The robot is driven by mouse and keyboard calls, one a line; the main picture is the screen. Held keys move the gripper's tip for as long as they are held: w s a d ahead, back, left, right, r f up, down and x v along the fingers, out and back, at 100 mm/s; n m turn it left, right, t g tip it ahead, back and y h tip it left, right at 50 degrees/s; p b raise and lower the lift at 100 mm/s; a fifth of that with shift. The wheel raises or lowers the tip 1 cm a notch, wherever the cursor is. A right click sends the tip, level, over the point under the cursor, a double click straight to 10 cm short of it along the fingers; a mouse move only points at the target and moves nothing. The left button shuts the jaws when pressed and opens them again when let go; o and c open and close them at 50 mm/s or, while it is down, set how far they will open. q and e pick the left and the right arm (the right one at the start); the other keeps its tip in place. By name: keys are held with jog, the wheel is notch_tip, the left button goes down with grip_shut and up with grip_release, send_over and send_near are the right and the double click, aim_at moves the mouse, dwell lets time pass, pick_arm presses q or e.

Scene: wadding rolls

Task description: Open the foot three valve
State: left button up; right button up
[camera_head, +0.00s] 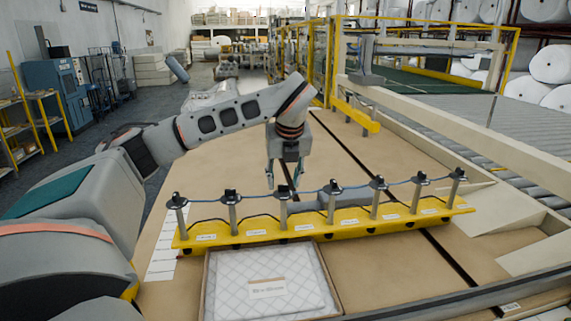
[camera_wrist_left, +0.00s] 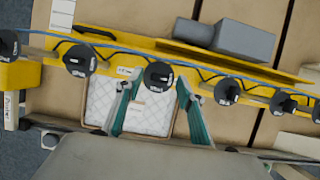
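A yellow manifold bar (camera_head: 260,232) carries a row of several upright grey posts with black valve knobs, joined by a blue line. Its white labels are too small to read, so I cannot tell which one names foot three. My left gripper (camera_head: 283,180) points down above the third knob from the left (camera_head: 283,192); its fingers are apart. In the left wrist view a black knob (camera_wrist_left: 158,75) shows between the open green-sided fingertips (camera_wrist_left: 158,82). I cannot tell whether they touch it. My right gripper is not in view.
A tray with a white quilted pad (camera_head: 265,285) lies in front of the bar. A grey box (camera_head: 340,200) sits behind the posts. Neighbouring knobs (camera_head: 230,195) (camera_head: 335,187) stand close on both sides. The brown tabletop (camera_head: 215,160) behind is mostly clear.

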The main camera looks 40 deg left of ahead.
pick_arm(q)
jog(key=v, duration=1)
jog(key=shift+d+r, duration=0.2)
jog(key=shift+r, duration=0.15)
jog(key=shift+s+f, duration=0.1)
jog(key=shift+s, duration=0.05)
